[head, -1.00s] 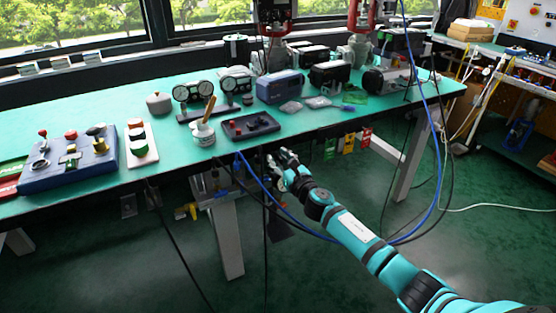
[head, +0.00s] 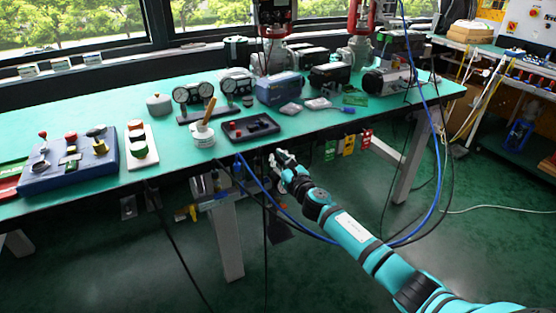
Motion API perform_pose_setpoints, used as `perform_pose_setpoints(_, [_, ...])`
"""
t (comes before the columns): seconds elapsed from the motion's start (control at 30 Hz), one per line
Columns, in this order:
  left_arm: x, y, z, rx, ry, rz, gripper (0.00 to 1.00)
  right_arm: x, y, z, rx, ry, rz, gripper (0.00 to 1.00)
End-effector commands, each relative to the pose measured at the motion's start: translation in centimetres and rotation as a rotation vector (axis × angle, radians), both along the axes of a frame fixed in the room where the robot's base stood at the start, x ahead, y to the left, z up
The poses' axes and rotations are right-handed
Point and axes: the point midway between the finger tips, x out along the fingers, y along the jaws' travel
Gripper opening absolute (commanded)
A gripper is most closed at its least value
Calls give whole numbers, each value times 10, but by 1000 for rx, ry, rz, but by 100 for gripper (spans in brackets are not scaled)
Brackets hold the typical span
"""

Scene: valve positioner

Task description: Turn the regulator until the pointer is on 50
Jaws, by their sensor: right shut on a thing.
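My right gripper (head: 281,158) is at the front edge of the green bench, just below the bench top. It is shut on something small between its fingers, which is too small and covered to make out. I cannot tell the regulator apart in this view, and no pointer or scale reading is legible. Two round dial gauges, a left one (head: 187,94) and a right one (head: 237,85), stand farther back on the bench, apart from the gripper. My left gripper is not in view.
A dark tray with red and black parts (head: 262,130) lies behind the gripper. A white pot with a stick (head: 203,134) and a blue control box (head: 70,172) stand to the left. Blue and black cables (head: 262,184) hang beside my right arm. Coloured tags (head: 349,143) hang to its right.

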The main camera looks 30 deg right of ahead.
Motion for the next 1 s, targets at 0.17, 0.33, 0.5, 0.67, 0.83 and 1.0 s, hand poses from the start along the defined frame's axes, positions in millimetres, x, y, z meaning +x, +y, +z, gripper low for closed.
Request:
perform_pose_setpoints(0.17, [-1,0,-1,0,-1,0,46,0,1,1,3,-1,-60,0])
perform_pose_setpoints(0.33, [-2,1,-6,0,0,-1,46,0,2,1,4,-1,-167,0])
perform_pose_setpoints(0.5, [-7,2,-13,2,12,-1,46,0,2,1,5,-1,-286,0])
perform_pose_setpoints(0.67, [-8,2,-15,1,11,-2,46,1,2,1,3,-1,-385,0])
perform_pose_setpoints(0.83, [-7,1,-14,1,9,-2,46,0,1,0,2,-1,-460,0])
perform_pose_setpoints(1.0, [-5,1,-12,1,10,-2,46,0,0,1,1,-1,-501,0])
